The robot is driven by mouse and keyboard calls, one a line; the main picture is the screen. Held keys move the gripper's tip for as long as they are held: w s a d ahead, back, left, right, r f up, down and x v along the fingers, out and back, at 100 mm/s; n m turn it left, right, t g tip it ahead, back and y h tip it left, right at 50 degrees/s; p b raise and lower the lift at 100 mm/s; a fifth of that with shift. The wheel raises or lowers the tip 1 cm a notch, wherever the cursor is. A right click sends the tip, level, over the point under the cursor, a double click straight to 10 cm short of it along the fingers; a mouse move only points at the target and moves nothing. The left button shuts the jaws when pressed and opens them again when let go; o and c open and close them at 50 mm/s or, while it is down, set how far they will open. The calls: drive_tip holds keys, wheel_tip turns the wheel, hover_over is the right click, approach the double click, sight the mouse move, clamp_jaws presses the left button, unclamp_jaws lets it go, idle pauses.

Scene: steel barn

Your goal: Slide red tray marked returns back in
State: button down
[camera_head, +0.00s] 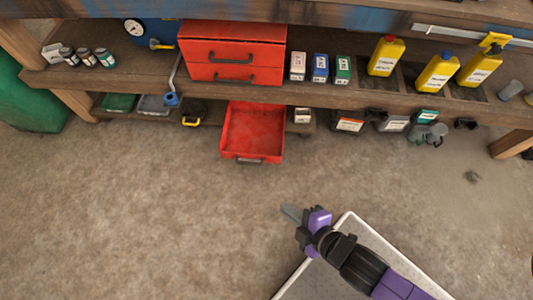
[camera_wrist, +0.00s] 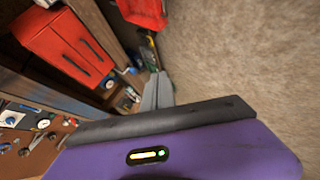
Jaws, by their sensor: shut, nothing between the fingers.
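A red tray (camera_head: 252,131) is pulled out under the bench's lower shelf in the head view, empty, with a dark handle on its front edge. No returns marking can be read on it. In the wrist view part of a red tray (camera_wrist: 142,12) shows at the top, cut off by the frame. My gripper (camera_head: 291,213) is shut and empty, in front of the tray and to its right, apart from it. The gripper's fingers (camera_wrist: 158,92) also show in the wrist view.
A red two-drawer cabinet (camera_head: 232,53) stands on the bench shelf above the tray. Small boxes (camera_head: 320,68) and yellow bottles (camera_head: 386,55) stand to its right. Black-and-yellow item (camera_head: 193,113) sits left of the tray. The floor in front is clear.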

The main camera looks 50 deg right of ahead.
drive_tip(key=w+d+f+n+g+h+b, duration=0.1)
drive_tip(key=w+f+n+b, duration=0.3)
drive_tip(key=f, duration=0.6)
drive_tip(key=w+d+f+n+g+h+b, duration=0.1)
drive_tip(key=w+f+n+b, duration=0.25)
drive_tip(key=f, duration=0.55)
drive_tip(key=n+g+h+b, duration=0.3)
drive_tip(key=n+h+b, duration=0.3)
drive_tip(key=b, duration=1.1)
approach(272, 157)
drive_tip(key=shift+n+y, duration=0.6)
drive_tip(key=shift+n, duration=0.05)
drive_tip(key=shift+d+x, duration=0.25)
drive_tip(key=shift+x, duration=2.85)
drive_tip(key=shift+r+p, duration=0.2)
drive_tip(key=shift+p, duration=0.1)
